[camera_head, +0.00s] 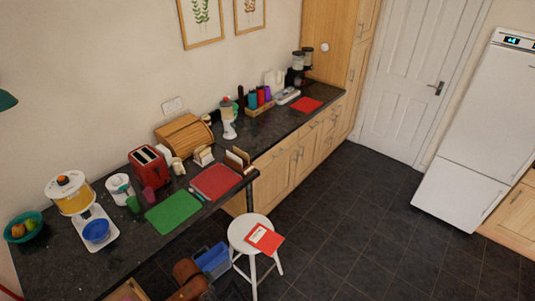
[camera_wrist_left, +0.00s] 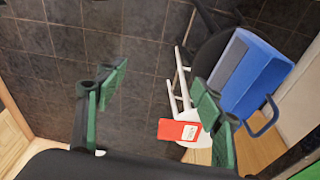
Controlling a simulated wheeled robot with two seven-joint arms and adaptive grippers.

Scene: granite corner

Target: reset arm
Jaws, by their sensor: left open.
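My left gripper (camera_wrist_left: 160,98) shows in the left wrist view, with its two green fingers spread wide apart. A red booklet (camera_wrist_left: 179,130) on a white stool (camera_wrist_left: 188,92) appears near the right finger, farther off. No gripper can be made out in the head view, and my right gripper is in neither view.
The dark counter (camera_head: 34,272) along the wall is crowded with a red toaster (camera_head: 150,166), a bread bin (camera_head: 184,136), and green (camera_head: 174,211) and red boards (camera_head: 217,181). A white stool (camera_head: 240,230) and blue crate (camera_head: 214,261) stand beside it. The tiled floor (camera_head: 365,215) is open toward the white fridge (camera_head: 478,125).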

